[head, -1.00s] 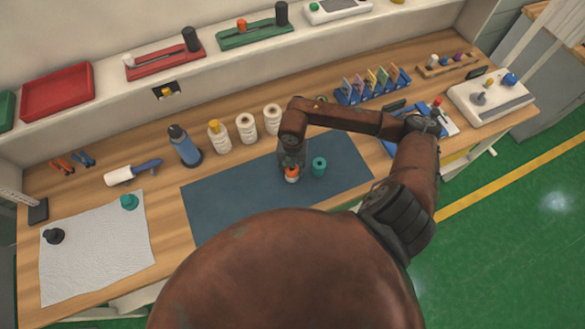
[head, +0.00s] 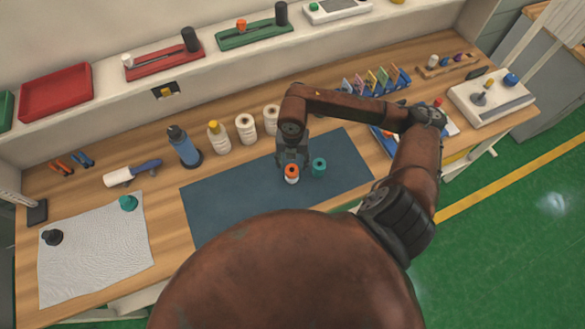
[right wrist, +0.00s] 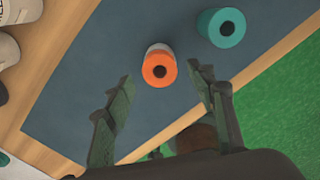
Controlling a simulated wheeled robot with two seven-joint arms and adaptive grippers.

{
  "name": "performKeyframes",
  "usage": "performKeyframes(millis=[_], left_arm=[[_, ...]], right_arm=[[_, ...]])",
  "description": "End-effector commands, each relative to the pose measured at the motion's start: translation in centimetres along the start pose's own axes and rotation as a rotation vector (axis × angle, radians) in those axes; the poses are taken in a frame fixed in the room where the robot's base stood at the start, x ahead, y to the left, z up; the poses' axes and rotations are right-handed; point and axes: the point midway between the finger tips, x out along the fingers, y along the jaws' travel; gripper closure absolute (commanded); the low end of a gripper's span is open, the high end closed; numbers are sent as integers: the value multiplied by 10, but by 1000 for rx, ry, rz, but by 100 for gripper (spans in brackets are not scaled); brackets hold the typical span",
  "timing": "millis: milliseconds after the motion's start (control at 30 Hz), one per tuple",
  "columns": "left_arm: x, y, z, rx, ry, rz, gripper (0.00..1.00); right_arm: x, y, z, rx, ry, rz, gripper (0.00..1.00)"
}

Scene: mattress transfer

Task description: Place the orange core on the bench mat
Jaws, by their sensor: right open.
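The orange core (head: 292,172), orange on top with a pale lower body, stands upright on the blue bench mat (head: 225,197). A teal core (head: 319,166) stands on the mat just to its right. My right gripper (head: 290,161) is just behind the orange core in the head view. In the right wrist view, the gripper (right wrist: 163,88) is open, with the orange core (right wrist: 159,68) ahead of and between its fingertips, apart from both fingers. The teal core (right wrist: 227,27) lies beyond the right finger there. My left gripper is not in view.
White spools (head: 246,128) and a blue bottle (head: 183,146) stand behind the mat. A blue rack (head: 372,86) is at the back right. A white cloth (head: 95,255) lies at left with black and teal pieces. The mat's left part is clear.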

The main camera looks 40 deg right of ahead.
Motion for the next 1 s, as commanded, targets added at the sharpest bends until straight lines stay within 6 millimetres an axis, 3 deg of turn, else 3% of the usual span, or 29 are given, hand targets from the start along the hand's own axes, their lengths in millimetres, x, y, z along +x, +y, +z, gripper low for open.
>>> performKeyframes(millis=[200, 400, 1000], left_arm=[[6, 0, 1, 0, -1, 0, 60], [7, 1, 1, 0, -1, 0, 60], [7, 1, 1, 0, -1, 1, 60]], right_arm=[[-43, 0, 1, 0, -4, 2, 49], [-62, 0, 0, 1, -1, 1, 49], [-66, 0, 0, 1, 0, 0, 49]])
